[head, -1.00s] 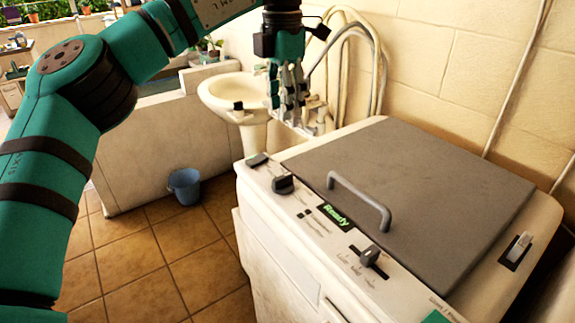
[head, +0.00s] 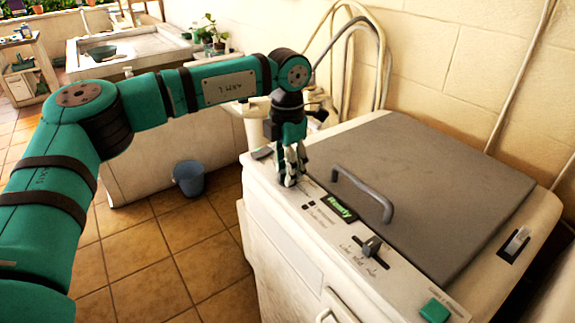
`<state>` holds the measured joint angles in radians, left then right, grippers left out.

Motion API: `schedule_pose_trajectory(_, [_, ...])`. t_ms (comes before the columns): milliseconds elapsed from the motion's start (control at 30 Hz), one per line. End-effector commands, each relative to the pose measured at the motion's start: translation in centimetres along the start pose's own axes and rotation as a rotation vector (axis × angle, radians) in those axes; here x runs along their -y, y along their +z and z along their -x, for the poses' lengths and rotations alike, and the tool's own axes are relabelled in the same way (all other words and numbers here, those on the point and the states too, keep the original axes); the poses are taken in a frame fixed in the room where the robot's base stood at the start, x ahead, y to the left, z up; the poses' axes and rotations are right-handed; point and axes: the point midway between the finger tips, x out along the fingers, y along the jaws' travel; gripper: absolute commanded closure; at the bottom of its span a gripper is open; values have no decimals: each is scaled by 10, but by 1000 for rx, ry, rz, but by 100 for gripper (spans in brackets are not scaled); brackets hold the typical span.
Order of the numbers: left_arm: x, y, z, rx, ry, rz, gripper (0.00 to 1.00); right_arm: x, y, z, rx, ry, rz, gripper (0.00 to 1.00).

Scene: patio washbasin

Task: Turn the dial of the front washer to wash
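The front washer (head: 330,262) is a worn white machine with a grey lid (head: 420,190) and a bent grey handle (head: 365,190). Its panel has a green "Ready" display (head: 339,207) and a dark dial (head: 371,246) with small printed labels beside it. A second dark dial at the panel's left end is hidden behind my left gripper. My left gripper (head: 290,178) points down with its fingertips at that left dial. Whether the fingers are closed on it cannot be told. My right gripper is out of view.
A green button (head: 435,310) sits on the panel's near right and a switch (head: 517,244) at the lid's right side. A blue bucket (head: 189,178) stands on the tiled floor. Hoses (head: 345,60) hang along the wall behind.

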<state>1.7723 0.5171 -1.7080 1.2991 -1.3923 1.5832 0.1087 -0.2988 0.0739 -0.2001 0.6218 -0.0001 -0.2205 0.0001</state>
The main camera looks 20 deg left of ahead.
Motion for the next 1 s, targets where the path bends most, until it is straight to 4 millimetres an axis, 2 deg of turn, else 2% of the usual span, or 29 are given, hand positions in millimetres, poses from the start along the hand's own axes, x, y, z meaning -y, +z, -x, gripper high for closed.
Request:
schedule_pose_trajectory(100, [0, 0, -1, 0, 0, 0, 62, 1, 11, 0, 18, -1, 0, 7])
schedule_pose_trajectory(233, [0, 0, -1, 0, 0, 0, 62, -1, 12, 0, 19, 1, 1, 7])
schedule_pose_trajectory(533, [0, 0, -1, 0, 0, 0, 100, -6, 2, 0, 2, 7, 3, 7])
schedule_pose_trajectory(1000, [0, 0, -1, 2, 0, 59, 100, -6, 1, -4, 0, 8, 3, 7])
